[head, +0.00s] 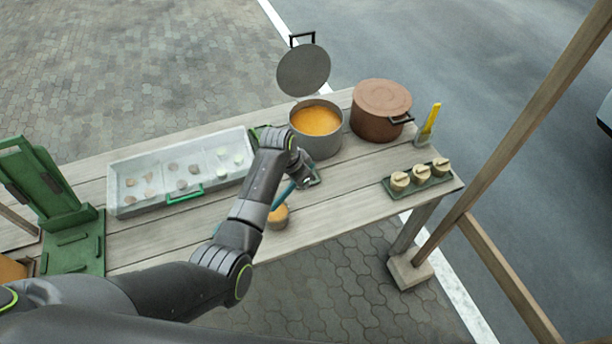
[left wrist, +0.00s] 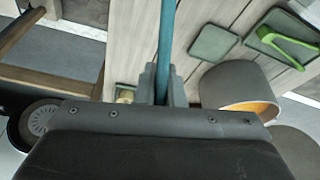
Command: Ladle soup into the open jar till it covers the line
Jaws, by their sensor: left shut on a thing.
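The open soup pot (head: 298,125), grey with orange soup (head: 316,121) inside, stands at the table's back with its lid (head: 303,70) raised behind it. It also shows in the left wrist view (left wrist: 225,82). My left gripper (head: 309,178) is shut on the teal ladle handle (head: 287,192), which shows in the left wrist view (left wrist: 166,45) between the fingers. The handle slants down left toward a small round vessel (head: 278,222) with orange at its top, near the table's front edge. I cannot tell whether this is the jar or the ladle's bowl. No fill line is visible.
A brown lidded pot (head: 378,112) stands right of the soup pot, near a yellow-handled brush (head: 429,122). A green tray (head: 436,183) holds several small lidded jars. A long pale tray (head: 128,207) and a green stand (head: 70,222) are at left.

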